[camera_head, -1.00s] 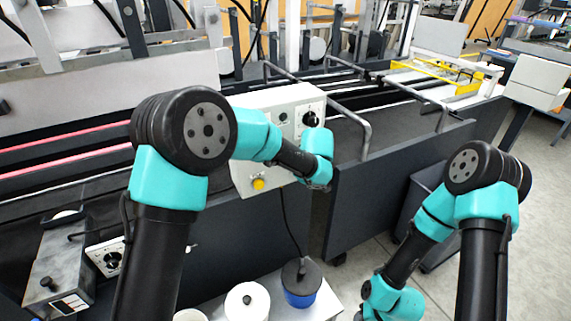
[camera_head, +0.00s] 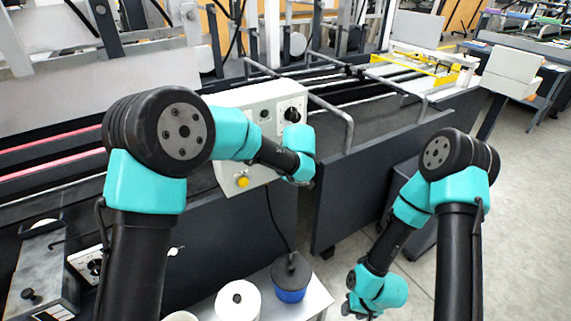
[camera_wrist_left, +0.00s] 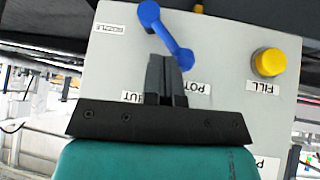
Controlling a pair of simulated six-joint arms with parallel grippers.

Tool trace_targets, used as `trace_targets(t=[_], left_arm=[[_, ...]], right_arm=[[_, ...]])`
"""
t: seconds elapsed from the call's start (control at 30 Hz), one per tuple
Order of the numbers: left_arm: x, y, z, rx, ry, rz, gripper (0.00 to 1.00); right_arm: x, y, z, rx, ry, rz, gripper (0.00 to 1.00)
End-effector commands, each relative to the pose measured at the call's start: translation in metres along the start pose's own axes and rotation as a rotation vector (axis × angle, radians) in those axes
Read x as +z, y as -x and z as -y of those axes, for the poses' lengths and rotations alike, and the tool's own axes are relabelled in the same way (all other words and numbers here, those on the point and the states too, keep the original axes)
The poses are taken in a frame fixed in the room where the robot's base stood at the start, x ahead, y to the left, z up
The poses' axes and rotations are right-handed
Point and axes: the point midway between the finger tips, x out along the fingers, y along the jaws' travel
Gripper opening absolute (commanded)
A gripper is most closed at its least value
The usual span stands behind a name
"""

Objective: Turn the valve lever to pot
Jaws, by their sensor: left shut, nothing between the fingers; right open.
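The blue valve lever (camera_wrist_left: 165,32) is on the grey panel of the control box in the left wrist view. Its rounded end is at the upper left, and its arm slants down to the right. The POT label (camera_wrist_left: 197,88) is below it, and a partly hidden label ending in "HUT" is at the left. My left gripper (camera_wrist_left: 166,62) is shut and empty, its fingertips just beneath the lever in the picture; contact cannot be told. In the head view my left wrist hides the lever. My right gripper (camera_head: 358,305) is open, low at the bottom edge.
The control box (camera_head: 228,172) carries a black dial (camera_head: 292,115) and a yellow button (camera_head: 242,181), labelled FILL in the wrist view. A white pot (camera_head: 238,300) and a blue pot with a dark lid (camera_head: 291,278) stand below. A metal rail (camera_head: 335,112) is right of the box.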

Motion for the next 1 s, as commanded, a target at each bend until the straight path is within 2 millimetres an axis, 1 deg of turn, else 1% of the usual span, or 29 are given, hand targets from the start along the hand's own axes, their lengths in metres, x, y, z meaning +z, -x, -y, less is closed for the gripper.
trace_targets(t=[0.23,0.5,0.7,0.83,1.0], left_arm=[[0.001,0.014,-0.029,0.0,0.003,-0.001,0.0],[0.001,0.068,-0.024,0.001,0.004,-0.003,0.0],[0.002,0.099,-0.021,-0.001,0.004,-0.001,0.0],[0.002,0.11,-0.019,-0.002,0.004,-0.001,0.0],[0.002,0.113,-0.019,-0.003,0.004,-0.001,0.0]], right_arm=[[0.0,0.0,0.0,0.0,0.0,0.0,0.43],[0.0,0.0,0.0,0.0,0.0,0.0,0.43],[0.0,0.0,0.0,0.0,0.0,0.0,0.43],[0.0,0.0,0.0,0.0,0.0,0.0,0.43],[0.0,0.0,0.0,0.0,0.0,0.0,0.43]])
